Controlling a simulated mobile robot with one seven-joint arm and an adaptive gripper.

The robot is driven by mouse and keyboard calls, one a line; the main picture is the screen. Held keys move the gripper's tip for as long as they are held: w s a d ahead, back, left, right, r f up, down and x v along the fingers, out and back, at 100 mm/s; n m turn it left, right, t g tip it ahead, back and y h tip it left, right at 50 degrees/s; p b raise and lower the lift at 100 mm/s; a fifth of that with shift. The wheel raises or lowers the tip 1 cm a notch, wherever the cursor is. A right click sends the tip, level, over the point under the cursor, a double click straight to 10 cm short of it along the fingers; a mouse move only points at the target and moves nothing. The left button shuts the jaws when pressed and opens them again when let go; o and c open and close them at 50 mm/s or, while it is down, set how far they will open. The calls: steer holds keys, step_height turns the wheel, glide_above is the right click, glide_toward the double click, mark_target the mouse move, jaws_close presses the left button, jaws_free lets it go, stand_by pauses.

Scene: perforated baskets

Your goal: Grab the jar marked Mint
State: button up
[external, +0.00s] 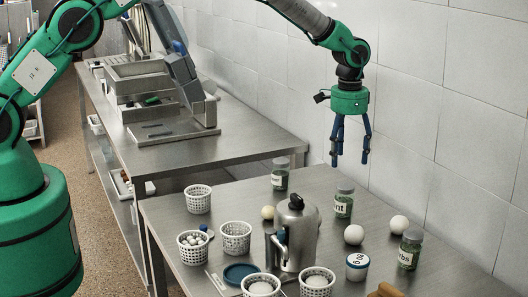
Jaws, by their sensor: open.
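A green-filled glass jar (344,201) with a grey lid stands upright on the metal table; its label shows only "nt", the rest turned out of view. A second jar (410,250) at the front right has a label ending in "rbs". A third jar (280,175) stands at the back, its label too small to read surely. My gripper (350,161) points down with its blue fingers apart and empty. In the picture it is above the "nt" jar, touching nothing; its depth over the jar is hard to judge.
A metal jug (296,236) stands left of the "nt" jar. White balls (354,235) (399,225) and a labelled tub (357,267) lie nearby. Several perforated baskets (236,239) and a blue lid (241,272) occupy the left and front. A tiled wall (435,130) rises behind.

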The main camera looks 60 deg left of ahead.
mark_target(346, 186)
steer(key=shift+w+d+f, duration=0.1)
steer(key=shift+w+f, duration=0.15)
steer(key=shift+f, duration=0.55)
steer(key=shift+f, duration=0.1)
steer(key=shift+f, duration=4.2)
steer(key=shift+f, duration=0.15)
steer(key=shift+f+p, duration=0.35)
steer(key=shift+f, duration=2.1)
steer(key=c, duration=1.5)
steer(key=shift+r, duration=0.2)
